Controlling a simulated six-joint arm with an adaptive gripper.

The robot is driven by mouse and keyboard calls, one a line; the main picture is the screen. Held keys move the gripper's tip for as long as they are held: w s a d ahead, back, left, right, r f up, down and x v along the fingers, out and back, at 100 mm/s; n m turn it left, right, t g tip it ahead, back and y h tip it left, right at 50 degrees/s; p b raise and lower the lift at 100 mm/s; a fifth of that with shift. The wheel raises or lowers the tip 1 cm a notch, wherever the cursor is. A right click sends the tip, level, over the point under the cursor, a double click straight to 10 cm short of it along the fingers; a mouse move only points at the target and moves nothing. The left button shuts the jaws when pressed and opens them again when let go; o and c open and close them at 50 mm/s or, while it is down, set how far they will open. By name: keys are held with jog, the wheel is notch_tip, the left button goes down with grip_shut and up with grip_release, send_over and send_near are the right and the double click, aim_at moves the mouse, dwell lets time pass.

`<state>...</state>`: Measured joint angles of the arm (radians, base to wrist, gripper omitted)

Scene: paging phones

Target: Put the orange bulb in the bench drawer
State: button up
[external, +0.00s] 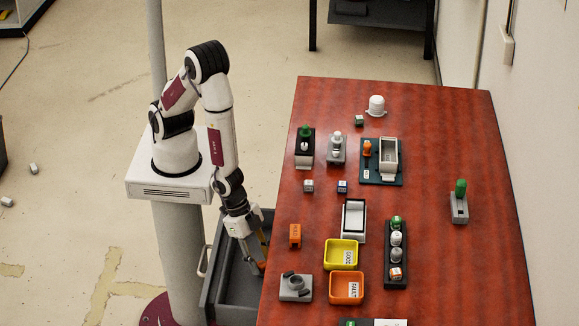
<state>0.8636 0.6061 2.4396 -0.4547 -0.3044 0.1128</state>
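My gripper (258,262) reaches down into the bench drawer (232,294), which is pulled out at the table's left edge. A small orange patch shows at the fingertips. I cannot tell whether it is a bulb or part of the fingers, nor whether the fingers are closed. The drawer is dark grey inside, with a light handle on its left side; the table edge and my arm hide part of it. A small orange bulb-like piece (367,148) stands upright on a dark board, away from my gripper.
The reddish table (440,140) holds a yellow bin (341,254), an orange bin (346,287), an orange block (295,235) and a dark rack (396,270) of several bulbs. Green-topped (305,146) and white-topped holders stand farther back. The table's right side is mostly clear.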

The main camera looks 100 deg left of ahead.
jog(key=shift+v, duration=2.8)
jog(key=shift+r, duration=0.1)
jog(key=w+a+r+n+h, duration=0.1)
jog(key=a+r, duration=0.4)
jog(key=r, duration=0.4)
jog(key=w+a+r+n+h, duration=0.15)
jog(key=a+r, duration=0.25)
jog(key=r, duration=0.5)
jog(key=s+a+r+n+t+y, duration=0.1)
jog(key=s+a+r, duration=0.3)
jog(key=a, duration=0.6)
jog(key=s+a+r+n+y, duration=0.2)
jog(key=a+r, duration=0.4)
jog(key=a, duration=0.3)
jog(key=shift+s+a+t+y, duration=0.4)
jog(key=shift+s+y, duration=0.45)
jog(key=shift+s, duration=0.35)
